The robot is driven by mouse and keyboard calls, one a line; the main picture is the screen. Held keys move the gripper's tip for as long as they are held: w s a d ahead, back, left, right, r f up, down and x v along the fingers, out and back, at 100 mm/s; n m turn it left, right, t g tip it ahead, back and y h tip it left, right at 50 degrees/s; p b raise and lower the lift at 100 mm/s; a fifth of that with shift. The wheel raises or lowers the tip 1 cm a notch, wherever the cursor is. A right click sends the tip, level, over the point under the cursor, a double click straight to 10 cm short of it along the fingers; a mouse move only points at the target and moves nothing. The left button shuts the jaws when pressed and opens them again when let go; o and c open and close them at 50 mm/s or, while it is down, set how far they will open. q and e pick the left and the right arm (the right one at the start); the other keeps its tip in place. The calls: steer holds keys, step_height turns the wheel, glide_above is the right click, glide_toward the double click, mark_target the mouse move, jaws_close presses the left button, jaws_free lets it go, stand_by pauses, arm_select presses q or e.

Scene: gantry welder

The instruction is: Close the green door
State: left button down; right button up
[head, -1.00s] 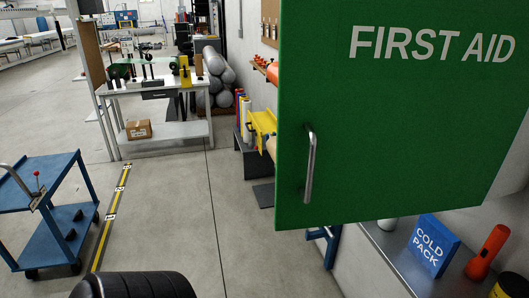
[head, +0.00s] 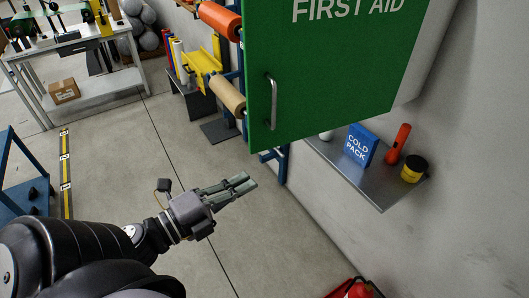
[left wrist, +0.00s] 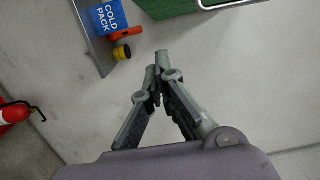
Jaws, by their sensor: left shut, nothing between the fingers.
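The green door (head: 330,75) with white FIRST AID lettering is at the upper middle of the head view. It stands out from the wall, swung open, with its lettered face toward me. Its upright metal handle (head: 272,103) is near the left edge. My left gripper (head: 252,182) is below and a little left of the handle, apart from the door, shut and empty. The left wrist view shows its closed fingers (left wrist: 160,62) and a green part of the first aid unit (left wrist: 170,8) at the top edge. My right gripper is out of view.
A metal shelf (head: 375,190) below the door holds a blue cold pack (head: 360,146), an orange flashlight (head: 398,144) and a yellow-black roll (head: 414,169). A red extinguisher (head: 356,290) is at the bottom. A rack with rolls (head: 220,20) stands left of the door.

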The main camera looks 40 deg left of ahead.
arm_select(q)
steer(key=w+a+p, duration=0.1)
steer(key=w, duration=0.9)
steer(key=shift+w, duration=0.3)
steer(key=shift+f, duration=0.1)
